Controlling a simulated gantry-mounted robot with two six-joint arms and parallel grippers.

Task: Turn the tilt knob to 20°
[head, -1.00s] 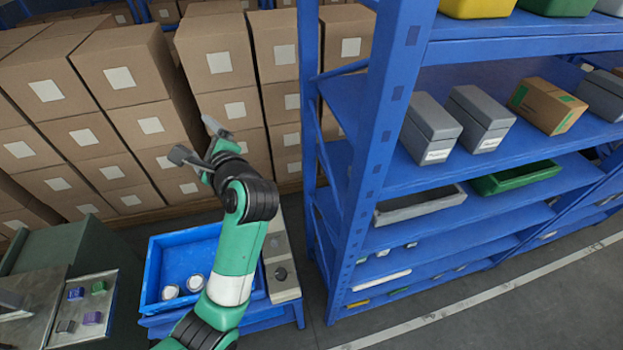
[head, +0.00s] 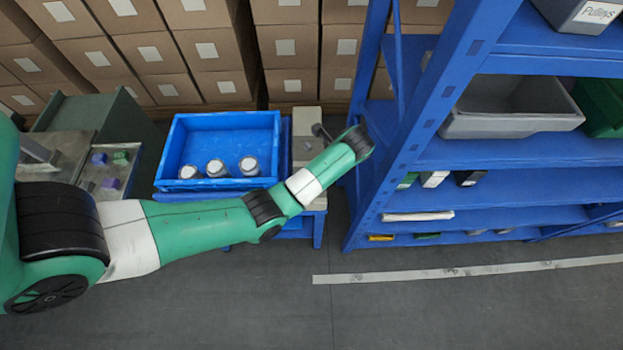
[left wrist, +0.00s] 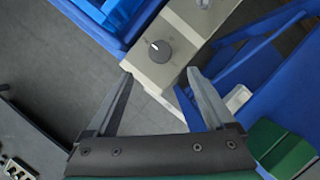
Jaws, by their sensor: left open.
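The tilt knob (left wrist: 158,50) is a dark round knob with a white pointer mark, set on a beige-grey box (left wrist: 182,38). In the left wrist view the mark points to the upper left. I cannot read any angle scale. My left gripper (left wrist: 160,74) is open and empty, its two fingers spread toward the knob, which shows just beyond and between the fingertips, apart from them. In the head view the box (head: 306,117) stands beside the blue tray, and my left wrist partly hides it. My right gripper is not in view.
A blue tray (head: 222,125) with several round metal parts stands left of the box. A blue shelf rack (head: 420,100) rises close on the right. Stacked cartons (head: 210,50) stand behind. The grey floor in front is clear.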

